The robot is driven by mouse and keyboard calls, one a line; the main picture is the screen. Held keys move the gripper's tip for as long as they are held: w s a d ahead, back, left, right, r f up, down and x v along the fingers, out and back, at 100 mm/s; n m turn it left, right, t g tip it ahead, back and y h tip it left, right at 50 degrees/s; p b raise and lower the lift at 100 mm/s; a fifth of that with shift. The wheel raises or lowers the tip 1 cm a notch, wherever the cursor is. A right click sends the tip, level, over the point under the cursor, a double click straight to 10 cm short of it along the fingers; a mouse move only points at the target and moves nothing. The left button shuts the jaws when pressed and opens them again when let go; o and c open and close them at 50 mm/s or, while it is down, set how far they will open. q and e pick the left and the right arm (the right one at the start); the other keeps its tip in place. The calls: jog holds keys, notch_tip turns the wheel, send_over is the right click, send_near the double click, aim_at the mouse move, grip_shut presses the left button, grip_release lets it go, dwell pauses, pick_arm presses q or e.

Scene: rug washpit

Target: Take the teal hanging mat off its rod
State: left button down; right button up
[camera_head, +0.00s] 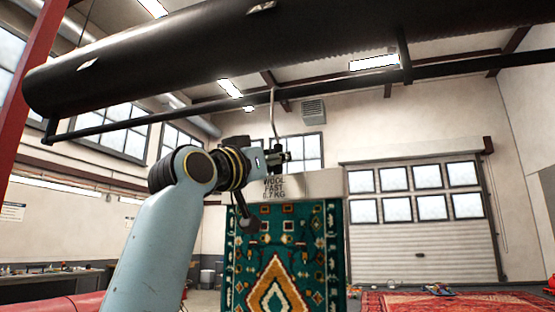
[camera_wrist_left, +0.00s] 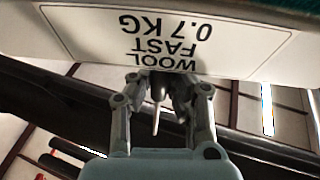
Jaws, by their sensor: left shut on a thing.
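The teal hanging mat (camera_head: 283,255) hangs upright in the middle of the head view, with a patterned face and an orange diamond. A pale header board (camera_head: 318,186) at its top reads "WOOL FAST 0.7 KG"; it shows upside down in the left wrist view (camera_wrist_left: 245,45). A thin metal hook (camera_head: 274,112) rises from there to the black rod (camera_head: 450,70) and is over it. My left gripper (camera_head: 284,157) is shut at the mat's top, just above the board; its fingers (camera_wrist_left: 172,88) partly hide the gripped part. My right gripper is not in view.
A thick black roller (camera_head: 180,60) runs above the rod. A white shutter door (camera_head: 420,245) and a red rug (camera_head: 450,302) are beyond, to the right. A workbench (camera_head: 50,285) stands at the left. The air right of the mat looks clear.

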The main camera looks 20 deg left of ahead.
aim_at(277, 138)
pick_arm(q)
jog(key=shift+r, duration=0.15)
jog(key=shift+r+p, duration=1.9)
jog(key=shift+r, duration=0.2)
jog(key=shift+f, duration=0.1)
